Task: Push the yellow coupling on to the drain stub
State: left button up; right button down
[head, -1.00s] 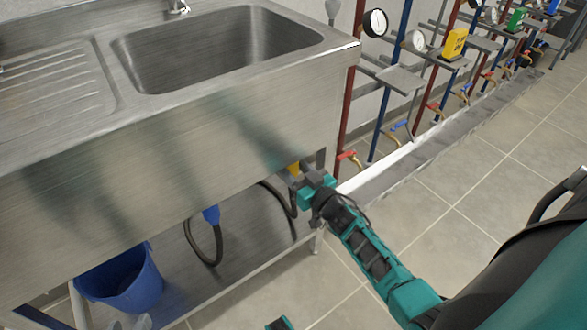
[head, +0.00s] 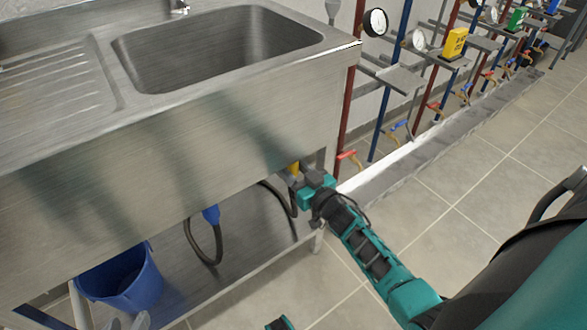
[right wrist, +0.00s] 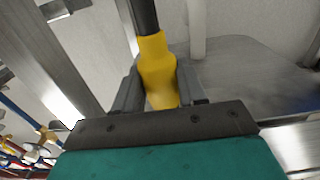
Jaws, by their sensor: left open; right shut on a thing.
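The yellow coupling (head: 294,168) is just under the front edge of the sink, at its right end. My right gripper (head: 299,183) is shut on it. In the right wrist view the yellow coupling (right wrist: 158,72) stands between the two grey fingers of the right gripper (right wrist: 160,88), with a black hose (right wrist: 145,15) at its far end. The sink's front panel hides the space behind the coupling in the head view, and I cannot make out the drain stub. My left gripper (head: 130,322) shows only its grey tips at the bottom edge, open and empty.
The steel sink unit (head: 180,150) fills the left. Below it are a dark looped hose with a blue coupling (head: 211,214), a blue bucket (head: 122,280) and a lower shelf (head: 200,280). Red and blue pipes with valves (head: 347,158) stand right of it. The tiled floor is clear.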

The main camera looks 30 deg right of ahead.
jog(key=shift+f, duration=0.25)
jog(key=shift+f, duration=0.3)
dwell(0.4)
jog(key=shift+f, duration=2.5)
jog(key=shift+f, duration=1.05)
